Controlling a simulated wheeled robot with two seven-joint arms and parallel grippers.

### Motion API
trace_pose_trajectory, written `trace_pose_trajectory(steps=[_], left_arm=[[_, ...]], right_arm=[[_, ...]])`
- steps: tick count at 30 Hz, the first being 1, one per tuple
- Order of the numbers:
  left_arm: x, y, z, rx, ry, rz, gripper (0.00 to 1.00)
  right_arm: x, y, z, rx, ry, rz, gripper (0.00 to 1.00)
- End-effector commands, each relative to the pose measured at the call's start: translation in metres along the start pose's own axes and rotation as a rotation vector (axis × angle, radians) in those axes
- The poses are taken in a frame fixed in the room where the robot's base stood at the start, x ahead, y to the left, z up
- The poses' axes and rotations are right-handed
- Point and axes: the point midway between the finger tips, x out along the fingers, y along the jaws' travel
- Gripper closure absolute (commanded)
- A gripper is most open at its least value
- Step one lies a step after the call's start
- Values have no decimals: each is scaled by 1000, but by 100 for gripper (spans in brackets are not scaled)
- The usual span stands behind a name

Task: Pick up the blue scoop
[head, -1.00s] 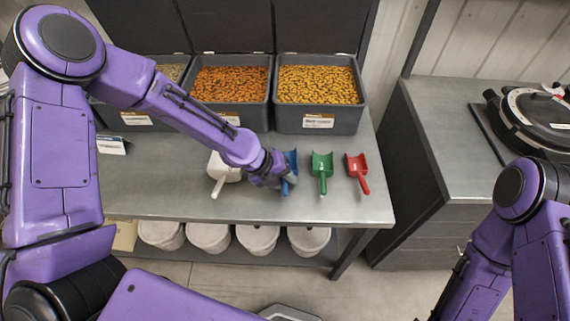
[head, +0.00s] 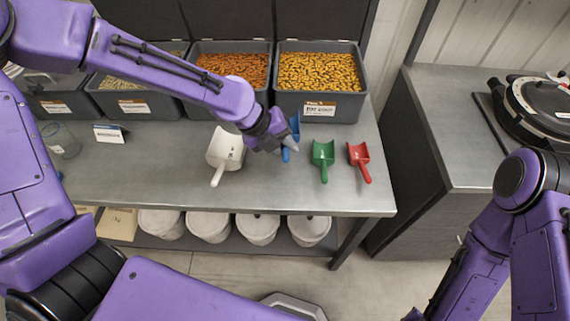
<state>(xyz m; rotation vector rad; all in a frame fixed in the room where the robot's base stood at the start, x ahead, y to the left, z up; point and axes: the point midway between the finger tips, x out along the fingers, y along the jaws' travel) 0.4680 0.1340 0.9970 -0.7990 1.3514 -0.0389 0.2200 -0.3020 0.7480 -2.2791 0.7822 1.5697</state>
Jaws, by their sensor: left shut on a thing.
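The blue scoop (head: 294,126) is at my left gripper (head: 288,146), over the grey table in the head view. The gripper is shut on it, and the fingers and wrist hide part of the scoop. Its blue handle end shows just below the fingers. The scoop appears raised a little above the table, though the gap is hard to judge. My right arm shows at the lower right, but its gripper is not in view.
A white scoop (head: 225,150) lies left of the gripper. A green scoop (head: 323,158) and a red scoop (head: 360,160) lie to the right. Bins of orange pellets (head: 232,66) and yellow pellets (head: 318,72) stand behind. The table front (head: 270,195) is clear.

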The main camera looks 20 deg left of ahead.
Motion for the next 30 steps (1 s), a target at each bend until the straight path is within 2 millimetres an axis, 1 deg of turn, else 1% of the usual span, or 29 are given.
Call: trace_pose_trajectory(steps=[1,6,9,13,15,18,21,27,28,29,30], left_arm=[[-18,-12,1,5,-8,-8,100],[-76,-49,2,2,-6,-8,100],[-105,-66,1,0,-4,-7,100],[-133,-84,1,-1,-3,-5,100],[-143,-90,1,-1,-1,-2,100],[-152,-95,0,-1,0,-1,100],[-156,-97,0,-1,0,-1,100],[-156,-98,0,-1,1,0,100],[-156,-98,0,-1,1,0,84],[-156,-98,0,-1,1,0,93],[-156,-98,0,-1,1,0,100]], right_arm=[[4,0,2,0,0,0,57],[8,-1,3,0,0,0,57],[9,-1,4,0,0,0,57],[11,-1,5,0,0,0,57],[11,-1,4,0,0,0,57],[11,-1,5,0,0,0,57],[11,-1,5,0,0,0,57],[11,-1,5,0,0,0,57],[11,-1,5,0,0,0,57],[11,-1,5,0,0,0,57],[11,-1,5,0,0,0,57]])
